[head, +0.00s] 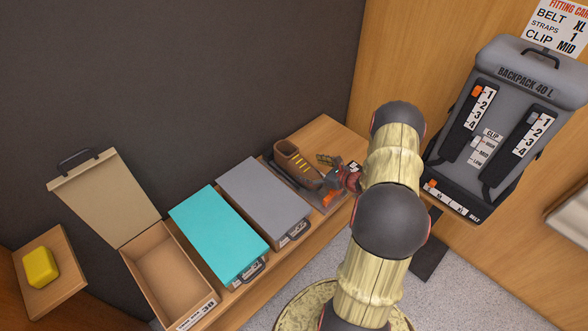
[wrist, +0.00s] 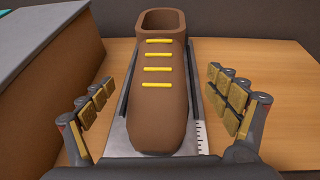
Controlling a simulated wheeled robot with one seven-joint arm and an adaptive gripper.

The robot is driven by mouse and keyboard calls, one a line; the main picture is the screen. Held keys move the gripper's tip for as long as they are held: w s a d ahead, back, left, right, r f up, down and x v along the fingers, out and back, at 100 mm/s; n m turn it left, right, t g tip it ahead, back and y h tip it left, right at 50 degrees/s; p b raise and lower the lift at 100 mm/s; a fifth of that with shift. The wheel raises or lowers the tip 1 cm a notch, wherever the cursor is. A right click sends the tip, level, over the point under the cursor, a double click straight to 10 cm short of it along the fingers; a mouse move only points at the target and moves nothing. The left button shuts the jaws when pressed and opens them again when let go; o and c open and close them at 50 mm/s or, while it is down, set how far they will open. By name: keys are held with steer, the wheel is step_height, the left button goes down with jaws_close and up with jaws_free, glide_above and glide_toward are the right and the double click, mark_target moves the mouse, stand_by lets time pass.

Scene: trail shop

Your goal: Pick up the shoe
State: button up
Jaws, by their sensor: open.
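The shoe (wrist: 158,95) is a brown boot with yellow laces. In the wrist view it stands upright on a grey measuring plate (wrist: 203,132) with a marked scale, its toe towards me. My gripper (wrist: 160,115) is open, with one finger on each side of the shoe and a gap to it on both sides. In the head view the shoe (head: 291,160) is at the far right of the wooden bench, and my gripper (head: 330,178) is at its toe end. My arm hides part of that area.
A grey box (head: 262,196) stands just left of the shoe, then a teal box (head: 217,232) and an open empty box (head: 167,273). A yellow block (head: 40,267) lies on a small shelf (head: 66,283). A grey backpack (head: 510,95) hangs at right. Bare bench (wrist: 285,110) lies right of the plate.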

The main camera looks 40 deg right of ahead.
mark_target(298, 165)
steer(key=b+x, duration=0.2)
steer(key=x, duration=0.5)
steer(key=shift+d+f, duration=0.1)
steer(key=shift+f, duration=0.05)
steer(key=shift+c, duration=0.5)
